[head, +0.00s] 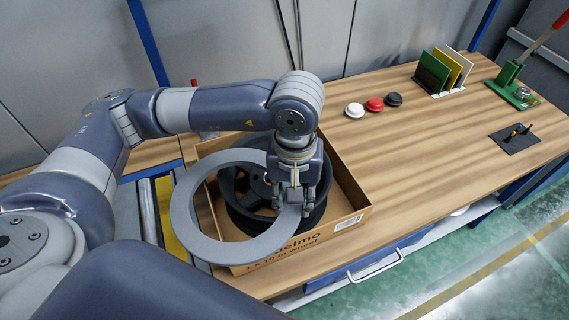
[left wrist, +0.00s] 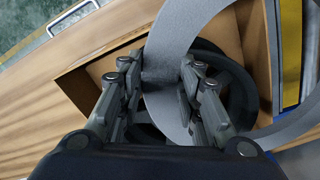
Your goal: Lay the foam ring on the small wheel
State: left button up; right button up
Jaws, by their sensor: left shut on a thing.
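The foam ring (head: 203,238) is a wide flat grey ring, held by its right side in my left gripper (head: 293,200). In the left wrist view the foam ring (left wrist: 168,52) passes between the two fingers of the left gripper (left wrist: 160,95), which are shut on it. The small wheel (head: 233,212) is dark with spokes and lies in an open cardboard box. The ring is above the wheel and offset to the left, reaching past the box's left wall. The wheel is partly hidden by ring and gripper. My right gripper is not in view.
The cardboard box (head: 352,219) stands at the front of the wooden table (head: 420,150). White, red and black round pieces (head: 375,104) lie behind it. A rack with coloured plates (head: 445,75) and a green lever device (head: 513,85) stand back right. The table's middle is clear.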

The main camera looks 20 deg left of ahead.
pick_arm(q)
jog(key=w+p, duration=0.2)
jog(key=w, duration=0.3)
jog(key=w+n+p, duration=0.1)
jog(key=w+p, duration=0.1)
jog(key=w, duration=0.3)
jog(key=w+d+f+n+p, duration=0.1)
jog(key=w+p, duration=0.2)
jog(key=w, duration=0.2)
jog(key=shift+w, duration=0.3)
notch_tip(320, 180, down, 3)
jog(key=shift+p, duration=1.2)
jog(key=shift+f, duration=0.3)
jog(key=shift+c, duration=0.4)
jog(key=o, duration=1)
jog(key=shift+f, duration=0.1)
